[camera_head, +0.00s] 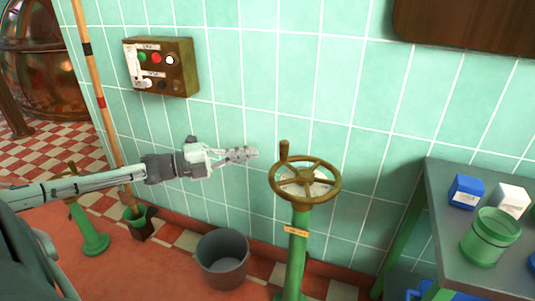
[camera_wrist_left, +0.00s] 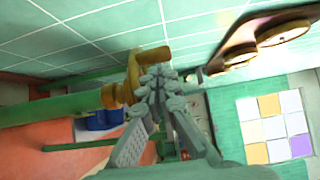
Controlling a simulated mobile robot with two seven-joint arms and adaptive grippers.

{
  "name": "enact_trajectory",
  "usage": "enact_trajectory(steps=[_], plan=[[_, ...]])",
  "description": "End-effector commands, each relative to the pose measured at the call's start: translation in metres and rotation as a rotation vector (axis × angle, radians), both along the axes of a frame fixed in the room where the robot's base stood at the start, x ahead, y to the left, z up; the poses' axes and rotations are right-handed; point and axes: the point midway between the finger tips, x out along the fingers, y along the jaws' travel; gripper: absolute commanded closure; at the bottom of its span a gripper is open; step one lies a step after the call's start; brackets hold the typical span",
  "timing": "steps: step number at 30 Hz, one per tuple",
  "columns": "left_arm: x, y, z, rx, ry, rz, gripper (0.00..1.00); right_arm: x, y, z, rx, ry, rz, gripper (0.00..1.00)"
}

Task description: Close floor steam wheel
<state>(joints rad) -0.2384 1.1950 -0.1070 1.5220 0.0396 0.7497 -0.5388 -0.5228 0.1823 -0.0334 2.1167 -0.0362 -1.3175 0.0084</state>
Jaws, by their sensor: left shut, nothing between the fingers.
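The floor steam wheel (camera_head: 332,190) is a brass handwheel with spokes and an upright handle knob. It sits on a green post (camera_head: 297,255) with a small yellow tag. My left gripper (camera_head: 250,154) is shut and empty, to the left of the wheel and near the wall, with a gap to the handle in the head view. In the left wrist view the wheel (camera_wrist_left: 117,95) shows nearly edge-on behind the fingertips (camera_wrist_left: 160,75), which hide part of it. I cannot tell there whether they touch. My right gripper is not in view.
A grey bucket (camera_head: 222,262) stands on the floor left of the post. A control box (camera_head: 178,75) hangs on the tiled wall. At right, a grey table (camera_head: 445,205) holds a green jar (camera_head: 490,240) and blue and white boxes. A second green post (camera_head: 92,240) stands at left.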

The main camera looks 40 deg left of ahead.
Motion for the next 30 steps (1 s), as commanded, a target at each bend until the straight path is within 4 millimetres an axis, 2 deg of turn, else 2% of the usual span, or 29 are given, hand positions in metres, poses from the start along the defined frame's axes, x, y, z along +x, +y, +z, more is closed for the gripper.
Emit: enact_trajectory(steps=[6,12,30], plan=[[0.026,-0.020,0.001,-0.002,-0.004,0.000,1.00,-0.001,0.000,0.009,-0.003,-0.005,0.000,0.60],[0.040,-0.031,0.001,-0.001,0.000,0.000,1.00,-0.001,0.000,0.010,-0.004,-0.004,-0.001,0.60],[0.048,-0.038,0.001,-0.003,0.000,0.000,1.00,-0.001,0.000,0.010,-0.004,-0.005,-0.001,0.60]])
